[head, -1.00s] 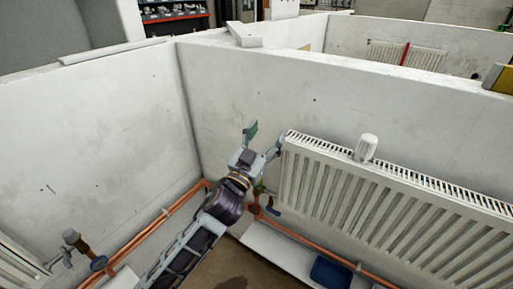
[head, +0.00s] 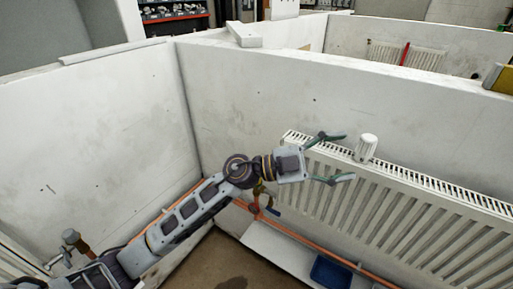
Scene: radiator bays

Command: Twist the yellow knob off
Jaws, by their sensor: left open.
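No clearly yellow knob shows. A small olive-yellow part (head: 258,188) sits on the pipework by the radiator's left end, just below my left wrist and partly hidden by it. A white ribbed knob (head: 367,148) stands upright on top of the white radiator (head: 400,205). My left gripper (head: 342,158) is open and empty, its green-tipped fingers spread in front of the radiator's upper left part and pointing right. The white knob is just right of the upper fingertip, apart from it in the picture. My right gripper is not in view.
Copper pipes (head: 310,243) run low along the walls. A blue tray (head: 331,271) lies on the white ledge below the radiator. Another pipe valve (head: 75,241) stands at the lower left. A yellow object (head: 499,79) sits on the wall top at right.

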